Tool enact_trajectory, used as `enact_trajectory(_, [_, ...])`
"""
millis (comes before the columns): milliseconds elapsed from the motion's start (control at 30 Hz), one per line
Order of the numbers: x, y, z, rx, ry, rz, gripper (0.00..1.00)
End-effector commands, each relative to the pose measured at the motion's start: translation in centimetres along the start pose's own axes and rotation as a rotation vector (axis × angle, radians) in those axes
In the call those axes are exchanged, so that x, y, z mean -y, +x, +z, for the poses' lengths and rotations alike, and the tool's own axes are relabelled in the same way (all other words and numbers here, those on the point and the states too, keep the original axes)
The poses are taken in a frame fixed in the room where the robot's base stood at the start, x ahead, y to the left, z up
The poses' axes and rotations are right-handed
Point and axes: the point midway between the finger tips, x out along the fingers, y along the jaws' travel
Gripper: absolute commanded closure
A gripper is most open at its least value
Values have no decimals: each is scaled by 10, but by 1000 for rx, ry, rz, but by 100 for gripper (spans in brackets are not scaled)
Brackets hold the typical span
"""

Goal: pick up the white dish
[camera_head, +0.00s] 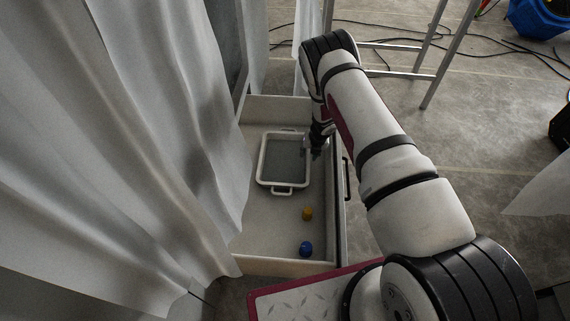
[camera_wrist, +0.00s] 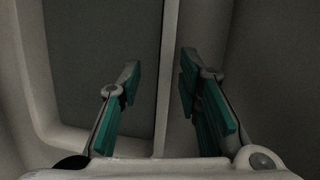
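The white dish (camera_head: 283,184) is rectangular, with a pale rim, a grey inside and a handle at each short end. It lies flat in an open drawer in the head view. My gripper (camera_head: 317,142) is at the dish's right long side, near its far corner, and is partly hidden by my arm in the head view. In the wrist view my gripper (camera_wrist: 160,82) is open, with teal-padded fingers on either side of the dish's rim (camera_wrist: 168,60). A gap shows between the rim and each finger; I cannot tell how deep the fingertips reach.
White curtains (camera_head: 130,130) hang along the left. A metal frame (camera_head: 436,55) and cables stand on the floor behind.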

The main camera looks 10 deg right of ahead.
Motion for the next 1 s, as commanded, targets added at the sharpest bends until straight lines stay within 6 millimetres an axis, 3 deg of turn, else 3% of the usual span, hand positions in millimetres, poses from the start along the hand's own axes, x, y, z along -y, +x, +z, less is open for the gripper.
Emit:
enact_trajectory(433, [4, 48, -6, -1, -1, -2, 68])
enact_trajectory(700, [4, 51, -4, 0, 0, -1, 68])
enact_trajectory(733, [4, 51, -4, 0, 0, -1, 70])
enact_trajectory(867, [4, 51, -4, 0, 0, 0, 100])
enact_trajectory(1000, [3, 51, -5, 0, 0, 0, 100])
